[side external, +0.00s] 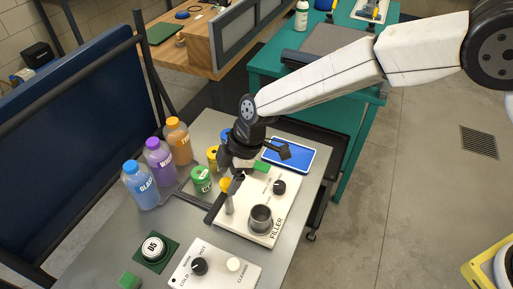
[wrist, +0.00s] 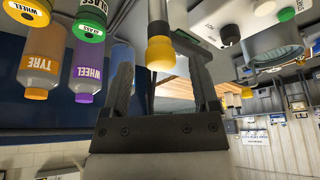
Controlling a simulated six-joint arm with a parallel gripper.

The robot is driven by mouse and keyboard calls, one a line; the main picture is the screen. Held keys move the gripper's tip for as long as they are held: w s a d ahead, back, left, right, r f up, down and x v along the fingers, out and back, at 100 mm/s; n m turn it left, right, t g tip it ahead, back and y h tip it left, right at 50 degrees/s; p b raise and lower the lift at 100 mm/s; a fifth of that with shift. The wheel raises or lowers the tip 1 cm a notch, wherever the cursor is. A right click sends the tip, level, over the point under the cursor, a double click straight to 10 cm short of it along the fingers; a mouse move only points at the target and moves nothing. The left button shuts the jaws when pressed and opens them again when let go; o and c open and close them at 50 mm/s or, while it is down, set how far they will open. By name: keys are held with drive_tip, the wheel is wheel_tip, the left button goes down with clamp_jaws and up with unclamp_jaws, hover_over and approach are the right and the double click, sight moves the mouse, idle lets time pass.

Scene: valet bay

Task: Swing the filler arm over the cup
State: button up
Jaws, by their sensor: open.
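The white filler panel (side external: 248,228) lies on the grey bench. A dark grey cup (side external: 261,218) stands upright on its near part, beside a black knob (side external: 279,187). A pale metal post with a yellow end (side external: 226,184) rises left of the cup; I take it as the filler arm's handle. My gripper (side external: 228,192) is low over the panel, left of the cup, and open. In the wrist view the yellow end (wrist: 159,53) shows between my two spread fingers, with clear gaps to both. I cannot tell its depth between them. My gripper hides the rest of the filler arm.
Blue, purple (side external: 159,159) and orange (side external: 178,141) bottles stand at the bench's left. Small green-capped (side external: 201,178) and yellow-capped jars sit close to my gripper. A blue-faced tablet (side external: 289,156) lies behind. A white control box (side external: 214,268) and a round D5 item (side external: 153,248) are in front.

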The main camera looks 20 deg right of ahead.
drive_tip(key=shift+x, duration=0.85)
clamp_jaws()
idle(0.9)
